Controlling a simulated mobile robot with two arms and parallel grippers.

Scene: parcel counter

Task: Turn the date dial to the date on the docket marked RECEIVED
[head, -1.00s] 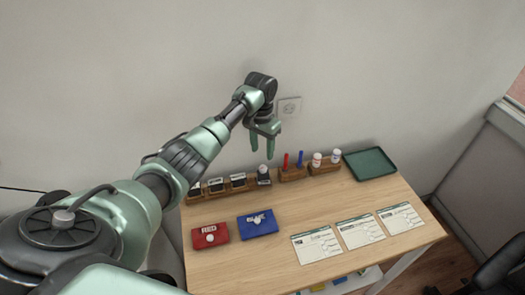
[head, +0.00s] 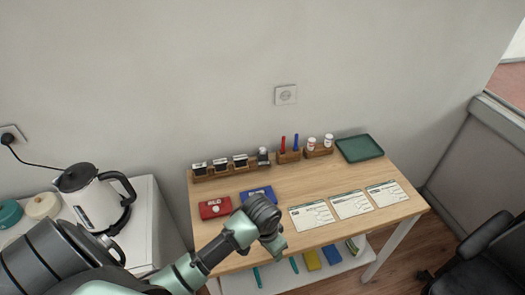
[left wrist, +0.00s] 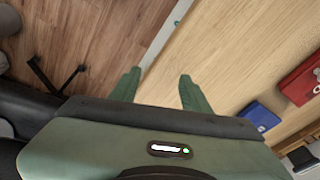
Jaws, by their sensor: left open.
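Three white dockets lie in a row on the right front of the wooden counter: a left docket (head: 312,216), a middle docket (head: 351,205) and a right docket (head: 387,194). Their print is too small to read, so I cannot tell which says RECEIVED. A small dark upright device (head: 263,156), perhaps the dater with the dial, stands at the right end of the stamp rack (head: 214,175); its date cannot be read. My left gripper (left wrist: 161,88) is open and empty. In the head view it hangs by the counter's front edge (head: 277,243), left of the dockets.
A red ink pad (head: 214,208) and a blue ink pad (head: 257,193) lie left of the dockets. Behind are a pen holder (head: 290,157), a bottle holder (head: 320,151) and a green tray (head: 359,148). A kettle (head: 94,204) stands on a white side table. The counter's middle is clear.

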